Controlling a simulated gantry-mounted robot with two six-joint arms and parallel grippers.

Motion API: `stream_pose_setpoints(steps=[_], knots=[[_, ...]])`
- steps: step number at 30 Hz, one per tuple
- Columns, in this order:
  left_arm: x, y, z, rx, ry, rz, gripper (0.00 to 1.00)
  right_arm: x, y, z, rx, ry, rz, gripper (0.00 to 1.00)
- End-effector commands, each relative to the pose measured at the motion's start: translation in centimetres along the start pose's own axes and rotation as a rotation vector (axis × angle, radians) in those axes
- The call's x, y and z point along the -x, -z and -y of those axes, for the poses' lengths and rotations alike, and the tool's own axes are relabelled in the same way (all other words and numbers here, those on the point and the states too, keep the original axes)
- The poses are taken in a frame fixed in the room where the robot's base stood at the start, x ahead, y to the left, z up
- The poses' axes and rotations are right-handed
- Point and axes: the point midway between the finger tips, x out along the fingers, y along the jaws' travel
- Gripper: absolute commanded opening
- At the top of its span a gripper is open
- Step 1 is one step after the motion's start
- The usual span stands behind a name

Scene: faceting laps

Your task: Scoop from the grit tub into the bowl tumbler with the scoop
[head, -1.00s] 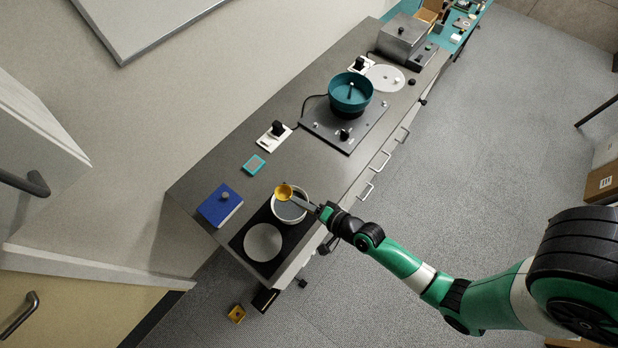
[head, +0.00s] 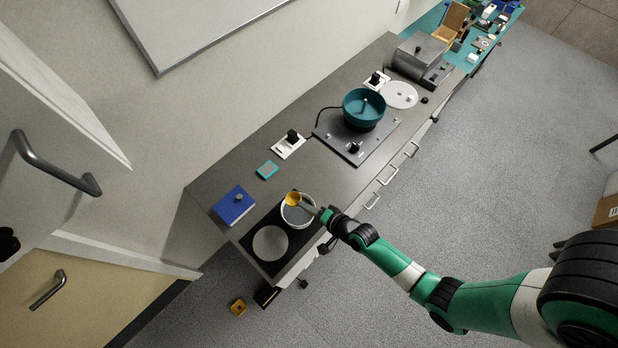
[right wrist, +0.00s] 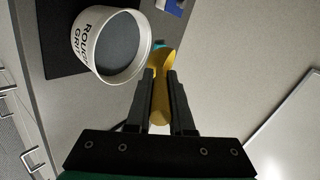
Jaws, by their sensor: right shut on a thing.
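The grit tub (head: 284,216) is a white round tub of grey grit on a black mat at the near end of the bench. In the right wrist view the tub (right wrist: 84,46) reads "ROUGH GRIT". My right gripper (head: 326,213) is shut on the handle of the yellow scoop (head: 292,199). The scoop's cup is over the tub's far rim. The scoop (right wrist: 161,88) points forward between the fingers in the right wrist view, beside the tub. The scoop's contents cannot be made out. The teal bowl tumbler (head: 364,108) stands on its dark base farther along the bench. My left gripper is out of view.
A pale round disc (head: 270,243) lies on the mat (head: 247,240) next to the tub. A blue box (head: 233,207) and a small teal item (head: 267,170) lie to the left. White switch plates and a grey box (head: 420,57) stand farther back.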

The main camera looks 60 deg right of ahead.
Motion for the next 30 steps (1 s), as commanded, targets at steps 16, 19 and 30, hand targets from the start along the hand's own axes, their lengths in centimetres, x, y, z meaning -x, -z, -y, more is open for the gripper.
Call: stream_pose_setpoints(steps=[16, 19, 30], knots=[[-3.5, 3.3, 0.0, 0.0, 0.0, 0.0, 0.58, -1.8, 0.5, 1.8, -0.013, -0.307, 0.06, 0.0], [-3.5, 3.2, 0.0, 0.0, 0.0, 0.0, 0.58, -2.6, 0.7, 2.5, -0.02, -0.44, 0.085, 0.0], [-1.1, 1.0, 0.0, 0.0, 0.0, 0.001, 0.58, -5.0, 0.2, -0.3, -0.03, -0.618, 0.122, 0.0]])
